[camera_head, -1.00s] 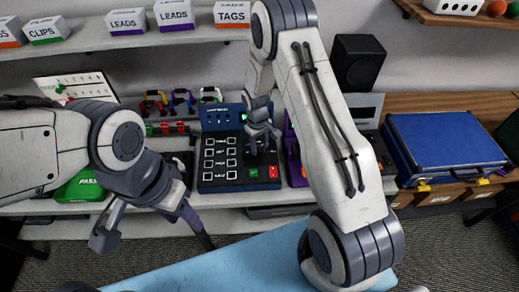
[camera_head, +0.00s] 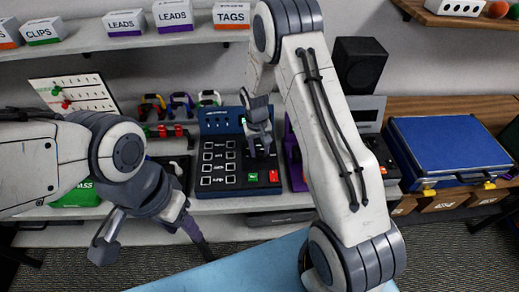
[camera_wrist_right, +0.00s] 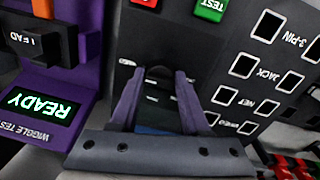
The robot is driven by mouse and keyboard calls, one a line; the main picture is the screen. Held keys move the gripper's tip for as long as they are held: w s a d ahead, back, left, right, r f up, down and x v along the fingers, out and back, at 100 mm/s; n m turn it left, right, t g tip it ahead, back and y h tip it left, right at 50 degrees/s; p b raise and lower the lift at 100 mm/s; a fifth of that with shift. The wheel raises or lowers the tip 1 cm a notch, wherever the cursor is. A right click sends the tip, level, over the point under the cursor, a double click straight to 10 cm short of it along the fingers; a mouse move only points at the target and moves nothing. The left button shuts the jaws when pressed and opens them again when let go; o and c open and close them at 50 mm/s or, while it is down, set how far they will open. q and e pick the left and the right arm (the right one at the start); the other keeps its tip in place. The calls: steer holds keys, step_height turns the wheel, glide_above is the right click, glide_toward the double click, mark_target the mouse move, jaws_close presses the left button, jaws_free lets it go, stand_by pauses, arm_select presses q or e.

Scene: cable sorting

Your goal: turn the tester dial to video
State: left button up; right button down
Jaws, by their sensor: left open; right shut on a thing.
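The tester (camera_head: 205,190) is a dark panel with a blue back, standing on the middle shelf; it also shows in the right wrist view (camera_wrist_right: 228,68). It has columns of labelled white-framed squares and a green and a red button. My right gripper (camera_head: 259,152) reaches down over the panel's right half, above these buttons. I cannot read the dial's pointer or setting. My left gripper (camera_head: 155,250) is open and empty, in front of the shelf at the lower left.
A purple wiggle tester (camera_wrist_right: 88,75) with a lit READY screen stands close beside the tester. A blue case (camera_head: 448,148) lies on the right bench. A light blue surface (camera_head: 235,268) is in front.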

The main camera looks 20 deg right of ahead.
mark_target(257, 150)
steer(key=shift+s+a, duration=0.15)
steer(key=shift+c, duration=2.2)
jaws_free()
steer(key=r+b, duration=0.2)
steer(key=r, duration=0.7)
steer(key=shift+a+r, duration=0.1)
steer(key=shift+a, duration=0.1)
steer(key=shift+r, duration=0.6)
